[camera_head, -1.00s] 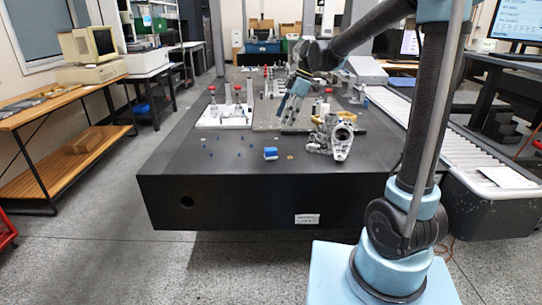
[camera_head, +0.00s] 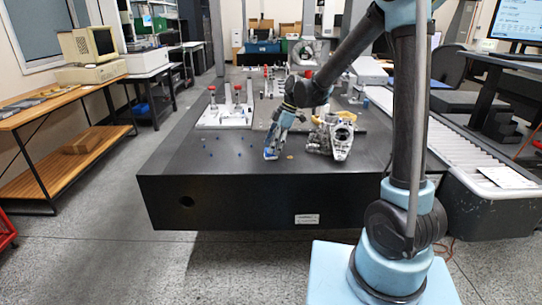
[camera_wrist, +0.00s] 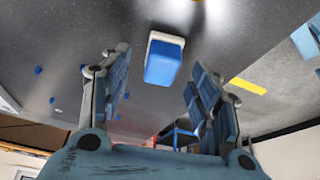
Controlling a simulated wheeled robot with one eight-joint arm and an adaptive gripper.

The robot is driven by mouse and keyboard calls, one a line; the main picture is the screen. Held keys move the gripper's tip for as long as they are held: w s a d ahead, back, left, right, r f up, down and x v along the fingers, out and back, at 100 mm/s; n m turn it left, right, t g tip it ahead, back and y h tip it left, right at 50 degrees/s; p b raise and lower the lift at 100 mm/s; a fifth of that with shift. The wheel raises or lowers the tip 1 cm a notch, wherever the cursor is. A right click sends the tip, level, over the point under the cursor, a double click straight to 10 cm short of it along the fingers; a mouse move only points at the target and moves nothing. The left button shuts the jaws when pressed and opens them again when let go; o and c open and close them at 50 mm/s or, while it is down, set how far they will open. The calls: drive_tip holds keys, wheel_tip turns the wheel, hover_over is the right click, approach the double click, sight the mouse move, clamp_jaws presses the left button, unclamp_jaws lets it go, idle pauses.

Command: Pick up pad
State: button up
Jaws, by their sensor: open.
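The pad is a small blue block with a white edge (camera_wrist: 163,61). In the wrist view it lies on the dark table top, beyond and between my two fingers, apart from both. My gripper (camera_wrist: 160,85) is open and empty there, with blue ribbed finger pads. In the head view my gripper (camera_head: 272,150) points down just over the table's front part, at the pad's place. The pad is mostly hidden behind the fingers in that view, so I cannot tell the exact gap.
The black table (camera_head: 235,202) has a grey metal casting (camera_head: 341,138) close to the right of my gripper. A white plate with red-topped posts (camera_head: 222,117) stands behind left. Small blue dots mark the left part, which is otherwise clear. A roller conveyor (camera_head: 470,150) runs along the right.

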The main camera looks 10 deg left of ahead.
drive_tip(key=shift+x, duration=1.35)
drive_tip(key=c, duration=1.1)
drive_tip(key=shift+c, duration=0.2)
drive_tip(key=shift+r, duration=0.15)
wheel_tip(320, 180, up, 10)
drive_tip(key=shift+f, duration=0.1)
drive_tip(key=shift+o, duration=0.5)
